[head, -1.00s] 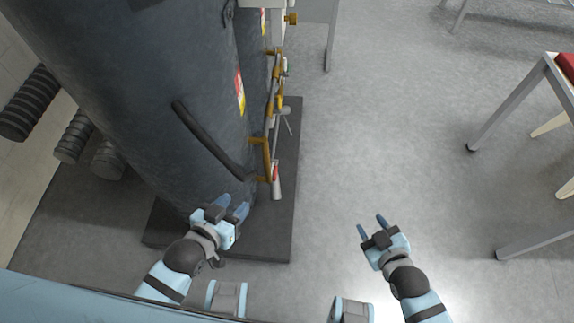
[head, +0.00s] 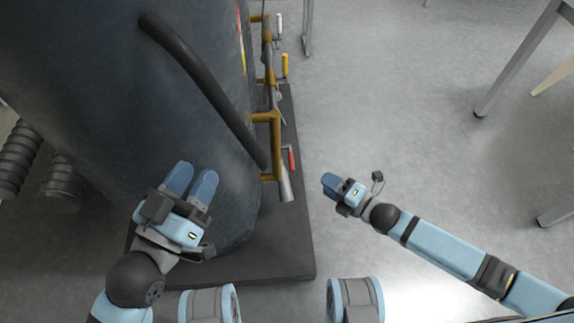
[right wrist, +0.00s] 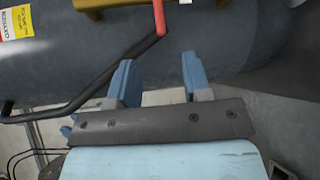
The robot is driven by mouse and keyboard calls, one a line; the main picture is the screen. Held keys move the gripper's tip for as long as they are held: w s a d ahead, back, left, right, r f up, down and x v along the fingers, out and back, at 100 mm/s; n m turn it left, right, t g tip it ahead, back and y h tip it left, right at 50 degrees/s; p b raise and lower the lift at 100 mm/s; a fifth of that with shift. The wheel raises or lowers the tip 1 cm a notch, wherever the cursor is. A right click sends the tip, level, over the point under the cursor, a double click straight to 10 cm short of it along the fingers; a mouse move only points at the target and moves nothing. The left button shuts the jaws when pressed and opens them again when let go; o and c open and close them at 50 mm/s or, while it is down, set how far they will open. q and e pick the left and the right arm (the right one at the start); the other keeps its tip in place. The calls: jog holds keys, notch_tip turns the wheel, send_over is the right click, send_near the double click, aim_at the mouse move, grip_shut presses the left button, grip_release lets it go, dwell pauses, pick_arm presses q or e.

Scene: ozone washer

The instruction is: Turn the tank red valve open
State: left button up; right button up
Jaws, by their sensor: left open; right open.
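The red valve handle (head: 292,159) sits low on the brass pipework on the right side of the dark tank (head: 205,90). In the right wrist view the red handle (right wrist: 159,16) hangs from a brass pipe (right wrist: 105,4) at the top, ahead of the fingers. My right gripper (head: 329,186) is open and empty, a short way right of the handle and apart from it. In the right wrist view its blue fingers (right wrist: 160,82) are spread with nothing between them. My left gripper (head: 190,182) is open and empty in front of the tank, left of the pipework.
A black curved bar (head: 200,85) runs along the tank's side. The tank stands on a dark base plate (head: 285,255). Yellow (head: 285,64) and white (head: 279,25) handles sit farther up the pipework. Table legs (head: 515,60) stand at right; the floor between is clear.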

aim_at(291, 160)
jog(key=b+x, duration=0.4)
jog(key=x, duration=0.9)
jog(key=shift+a, duration=0.2)
pick_arm(q)
notch_tip(291, 160, down, 7)
jog(key=g, duration=0.3)
jog(key=shift+d+r+m, duration=0.15)
jog(key=shift+d+m, duration=0.15)
pick_arm(e)
grip_shut()
